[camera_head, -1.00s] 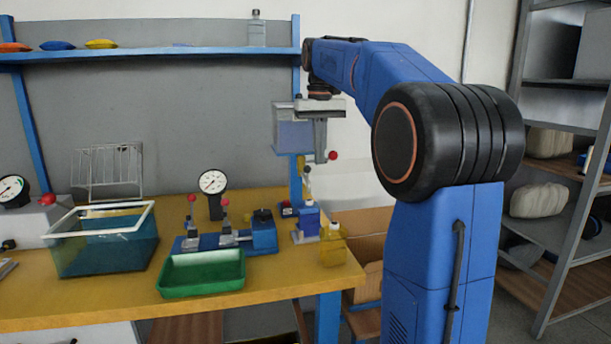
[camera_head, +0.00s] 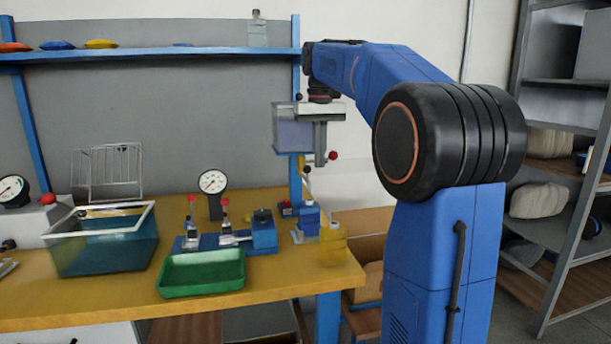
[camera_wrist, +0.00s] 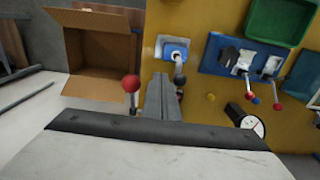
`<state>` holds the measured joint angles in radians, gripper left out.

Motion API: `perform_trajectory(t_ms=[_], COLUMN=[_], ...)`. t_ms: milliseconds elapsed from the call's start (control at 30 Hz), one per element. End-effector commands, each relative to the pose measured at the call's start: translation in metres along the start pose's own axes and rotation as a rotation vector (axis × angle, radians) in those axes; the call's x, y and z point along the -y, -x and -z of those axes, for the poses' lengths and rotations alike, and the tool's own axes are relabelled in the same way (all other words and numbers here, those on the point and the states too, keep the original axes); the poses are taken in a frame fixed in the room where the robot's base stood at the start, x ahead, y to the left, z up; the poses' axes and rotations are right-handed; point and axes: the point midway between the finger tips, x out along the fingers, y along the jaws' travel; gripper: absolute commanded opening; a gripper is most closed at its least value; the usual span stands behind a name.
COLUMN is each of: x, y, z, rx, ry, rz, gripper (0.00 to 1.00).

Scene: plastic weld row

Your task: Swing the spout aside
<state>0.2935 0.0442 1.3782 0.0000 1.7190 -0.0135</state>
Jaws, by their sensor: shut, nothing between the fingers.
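A clear bluish tank (camera_head: 293,132) hangs near the blue post at the back right of the bench. A red ball knob (camera_head: 333,155) on a short rod shows beside my fingertips; the same knob is in the wrist view (camera_wrist: 131,84), left of the fingers. I cannot tell clearly which part is the spout; it may be the rod with this knob, partly hidden by my fingers. My gripper (camera_head: 320,160) points down with its fingers together and empty. It is close to the knob's rod; touching or apart is unclear. The fingers also show in the wrist view (camera_wrist: 161,98).
Below stand a small blue lever device (camera_head: 308,217) and a yellow bottle (camera_head: 333,245). A blue clamp fixture (camera_head: 263,236), a green tray (camera_head: 202,272) and a glass tank (camera_head: 105,243) are to the left. An open cardboard box (camera_wrist: 98,50) lies beside the bench.

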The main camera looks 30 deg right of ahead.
Motion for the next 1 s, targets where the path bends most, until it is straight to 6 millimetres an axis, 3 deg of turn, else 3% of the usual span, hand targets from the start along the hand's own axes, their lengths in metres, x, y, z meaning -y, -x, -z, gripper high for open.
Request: perform_trajectory(t_ms=[533, 1000], x=[0.0, 0.001], y=[-0.026, -0.029], z=[0.0, 0.0], rx=[0.001, 0.0], ry=[0.0, 0.0], rz=[0.0, 0.0], gripper=[0.0, 0.0])
